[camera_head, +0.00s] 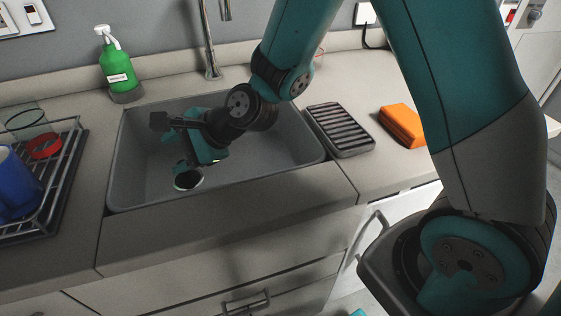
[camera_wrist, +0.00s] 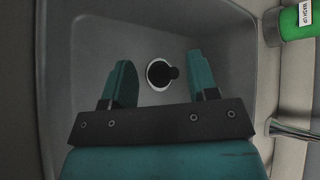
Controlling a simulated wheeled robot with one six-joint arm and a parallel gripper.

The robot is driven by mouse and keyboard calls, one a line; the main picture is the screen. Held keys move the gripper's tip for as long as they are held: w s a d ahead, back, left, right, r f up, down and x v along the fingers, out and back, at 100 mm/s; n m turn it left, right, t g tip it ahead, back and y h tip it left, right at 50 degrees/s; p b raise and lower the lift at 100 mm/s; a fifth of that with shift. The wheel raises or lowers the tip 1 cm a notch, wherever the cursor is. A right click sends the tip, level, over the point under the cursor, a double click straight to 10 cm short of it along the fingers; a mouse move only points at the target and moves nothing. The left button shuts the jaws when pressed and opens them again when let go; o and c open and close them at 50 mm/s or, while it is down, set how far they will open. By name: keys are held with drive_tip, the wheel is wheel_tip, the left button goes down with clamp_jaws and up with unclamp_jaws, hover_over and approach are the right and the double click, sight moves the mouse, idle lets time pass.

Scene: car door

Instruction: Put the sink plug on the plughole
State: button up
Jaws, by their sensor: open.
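The plughole (camera_wrist: 151,80) is a round opening with a light metal rim in the sink floor. In the wrist view, the dark sink plug (camera_wrist: 172,73) shows as a rounded knob over the right part of that ring, and appears to sit on the plughole. My gripper (camera_wrist: 160,62) is open, with one teal finger on each side of the plug and neither touching it. In the head view, my gripper (camera_head: 180,150) is down inside the sink, above the rimmed plughole (camera_head: 188,179). The plug's exact seating cannot be told.
The grey sink (camera_head: 135,165) has walls around my gripper. A green soap bottle (camera_head: 117,70) and tap (camera_head: 210,50) stand behind it. A dish rack (camera_head: 62,175) with a blue mug (camera_head: 15,185) is left. A ridged black tray (camera_head: 340,128) and orange sponge (camera_head: 402,125) lie right.

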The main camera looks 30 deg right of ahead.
drive_tip(key=s+d+r+n+g+h, duration=0.1)
drive_tip(key=s+d+r+n+g, duration=0.1)
drive_tip(key=s+n, duration=0.5)
drive_tip(key=s+d+r+n+g+h, duration=0.2)
drive_tip(key=s+d+r+n, duration=0.2)
drive_tip(key=s+n, duration=0.3)
drive_tip(key=s+d+r+n+g+h, duration=0.2)
drive_tip(key=s+d+r+n, duration=0.1)
drive_tip(key=s+n, duration=0.5)
drive_tip(key=shift+s+d+r, duration=0.3)
drive_tip(key=shift+s+r, duration=0.05)
drive_tip(key=shift+r, duration=0.5)
